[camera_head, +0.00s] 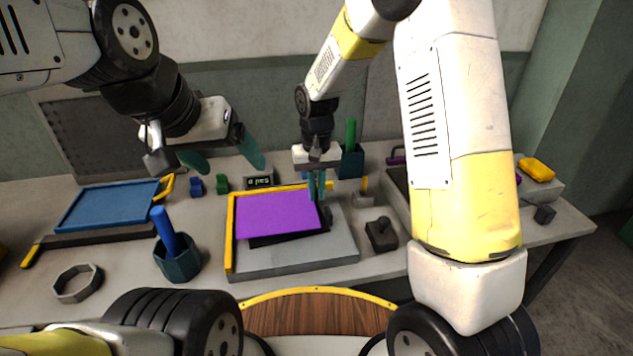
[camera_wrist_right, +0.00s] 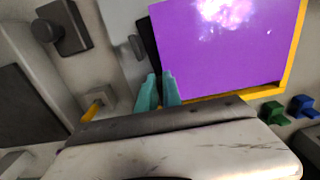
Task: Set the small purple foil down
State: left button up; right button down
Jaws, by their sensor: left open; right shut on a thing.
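The small purple foil (camera_head: 277,213) is a flat purple sheet over a grey bed with a yellow corner fence (camera_head: 230,235). It also shows in the right wrist view (camera_wrist_right: 225,45). My right gripper (camera_head: 317,196) is shut on the foil's right edge; its teal fingertips show in the right wrist view (camera_wrist_right: 161,88). A dark plate (camera_head: 285,238) shows under the foil's near edge. I cannot tell whether the foil touches what is below it. My left gripper (camera_head: 222,158) is open and empty above the bench, behind and left of the foil.
A blue sheet (camera_head: 108,206) lies on a dark board at the left. A teal cup (camera_head: 177,262) with a blue stick and a grey ring (camera_head: 78,284) stand near the front. A dark block with a knob (camera_head: 381,234) stands right of the bed. A teal cup with a green stick (camera_head: 351,160) stands behind.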

jog(key=shift+f, duration=1)
jog(key=c, duration=1.5)
grip_release()
jog(key=shift+f, duration=0.15)
notch_tip(320, 180, up, 12)
jog(key=shift+f, duration=0.1)
jog(key=s+d+r+t, duration=0.2)
jog(key=s+d+r, duration=0.2)
jog(key=s, duration=0.2)
jog(key=s+d+r+m+t+y, duration=0.1)
jog(key=s+d+r+t, duration=0.1)
jog(key=s+d+r, duration=0.2)
jog(key=s+d+r+t+y, duration=0.1)
jog(key=s+d+r, duration=0.3)
jog(key=s, duration=0.6)
jog(key=shift+s+d+r+m+t, duration=0.15)
jog(key=shift+d+t, duration=0.15)
jog(key=shift+d, duration=0.3)
jog(key=shift+w+d+r+m+t, duration=0.15)
jog(key=shift+d+t, duration=0.15)
jog(key=shift+d, duration=0.25)
